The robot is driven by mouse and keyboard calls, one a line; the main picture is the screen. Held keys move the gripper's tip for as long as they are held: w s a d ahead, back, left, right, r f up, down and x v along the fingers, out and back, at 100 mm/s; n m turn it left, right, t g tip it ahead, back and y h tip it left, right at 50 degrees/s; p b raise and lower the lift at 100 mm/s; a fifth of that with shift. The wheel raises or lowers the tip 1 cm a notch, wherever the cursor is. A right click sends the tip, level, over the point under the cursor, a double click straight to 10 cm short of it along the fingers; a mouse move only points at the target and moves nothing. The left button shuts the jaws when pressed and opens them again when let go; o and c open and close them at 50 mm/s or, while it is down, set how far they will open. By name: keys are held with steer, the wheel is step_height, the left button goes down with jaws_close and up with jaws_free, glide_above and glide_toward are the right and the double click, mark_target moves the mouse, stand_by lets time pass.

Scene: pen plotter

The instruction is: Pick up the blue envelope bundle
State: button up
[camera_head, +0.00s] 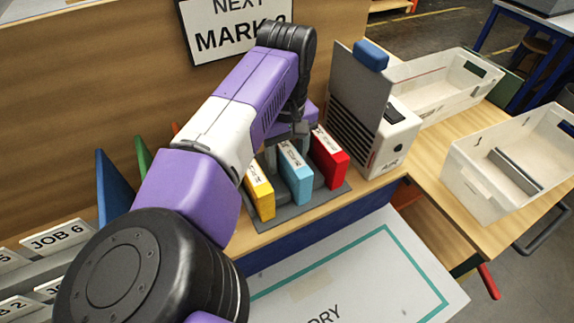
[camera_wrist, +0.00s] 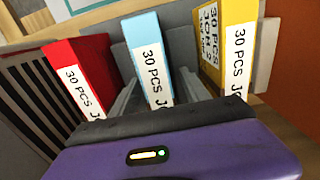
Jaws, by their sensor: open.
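The light blue envelope bundle (camera_head: 297,180) stands upright in the middle of a grey rack (camera_head: 310,207), between a yellow bundle (camera_head: 260,193) and a red bundle (camera_head: 329,160). My gripper (camera_wrist: 158,90) is open, with one grey finger on each side of the blue bundle. I cannot tell whether the fingers touch it. In the head view my gripper (camera_head: 285,145) is at the bundle's top, partly hidden.
A beige machine with a dark slanted panel (camera_head: 357,100) stands close to the right of the rack. Two clear bins, one at the back (camera_head: 440,85) and one at the right (camera_head: 480,190), sit on the side table. A white board (camera_head: 350,275) lies in front. A wooden panel rises behind.

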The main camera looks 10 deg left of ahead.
steer(key=shift+f, duration=0.45)
steer(key=shift+r, duration=0.1)
jaws_close()
